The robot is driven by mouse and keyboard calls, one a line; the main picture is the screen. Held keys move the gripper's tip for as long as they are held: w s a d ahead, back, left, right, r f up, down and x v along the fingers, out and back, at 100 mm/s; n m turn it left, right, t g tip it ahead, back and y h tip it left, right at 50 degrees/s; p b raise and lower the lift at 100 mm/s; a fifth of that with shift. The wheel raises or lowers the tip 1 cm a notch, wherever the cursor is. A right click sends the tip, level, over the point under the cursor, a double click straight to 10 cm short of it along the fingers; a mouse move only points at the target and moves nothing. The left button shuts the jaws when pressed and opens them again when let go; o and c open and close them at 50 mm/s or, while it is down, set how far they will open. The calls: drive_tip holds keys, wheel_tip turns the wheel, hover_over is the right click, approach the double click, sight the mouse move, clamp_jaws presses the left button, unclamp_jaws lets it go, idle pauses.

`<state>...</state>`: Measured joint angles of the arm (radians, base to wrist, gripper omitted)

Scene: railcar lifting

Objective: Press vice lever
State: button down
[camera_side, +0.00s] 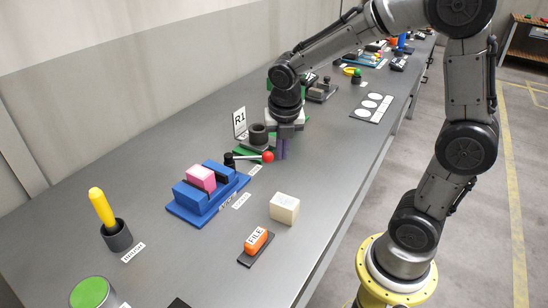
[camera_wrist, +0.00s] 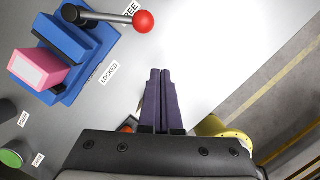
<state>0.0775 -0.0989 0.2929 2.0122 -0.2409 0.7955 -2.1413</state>
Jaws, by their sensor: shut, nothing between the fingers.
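The blue vice (camera_side: 208,195) stands on the grey bench, with a pink block (camera_side: 201,177) between its jaws; it also shows at the upper left of the wrist view (camera_wrist: 72,45). Its dark lever ends in a red ball knob (camera_side: 268,157), which shows in the wrist view (camera_wrist: 144,22) too. The lever lies near the label whose visible letters read "REE"; a "LOCKED" label (camera_wrist: 109,73) lies nearer my gripper. My gripper (camera_side: 283,150) is shut and empty, its purple fingers pointing down just right of the red knob. In the wrist view the fingertips (camera_wrist: 160,72) are apart from the knob.
A dark cup with a yellow-handled tool (camera_side: 102,207) stands at the left. An R1 sign (camera_side: 239,122) and a dark cylinder (camera_side: 258,134) stand behind the lever.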

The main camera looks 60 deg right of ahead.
drive_tip(key=d+v, duration=0.1)
drive_tip(key=v, duration=0.5)
drive_tip(key=shift+s+a+r, duration=0.25)
drive_tip(key=shift+a, duration=0.2)
drive_tip(key=s+a+r+m+t, duration=0.3)
drive_tip(key=s+r+m, duration=0.2)
drive_tip(key=s, duration=0.3)
drive_tip(key=s+a+f+m+y, duration=0.1)
drive_tip(key=s+f+m, duration=0.1)
drive_tip(key=m, duration=0.8)
drive_tip(key=s+a+f+m+t+y, duration=0.1)
drive_tip(key=s+m, duration=0.4)
drive_tip(key=m, duration=0.5)
drive_tip(key=shift+a+f, duration=0.2)
drive_tip(key=shift+f, duration=0.2)
